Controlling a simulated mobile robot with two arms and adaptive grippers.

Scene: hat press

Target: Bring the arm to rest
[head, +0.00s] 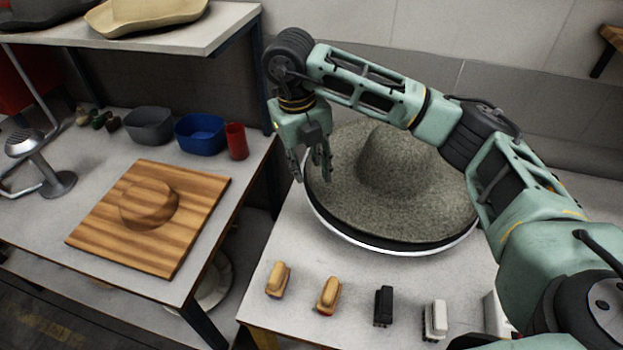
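My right arm comes in from the lower right of the head view and arches over the right table. Its gripper (312,166) points down at the left edge of a grey felt hat (390,170). Its fingers appear spread with a gap between them, and nothing shows between them. I cannot tell whether the fingertips touch the brim. The hat lies crown up on a round dark base with a pale rim (400,248). My arm hides part of the hat's far right side. My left gripper is not in view.
Several brushes, one of them tan (278,279), line the right table's front. The left table holds a striped wooden board (110,235), a blue bin (201,133), a grey bin (149,126), a red cup (236,141) and a metal stand (45,165). A shelf (190,38) overhangs its back.

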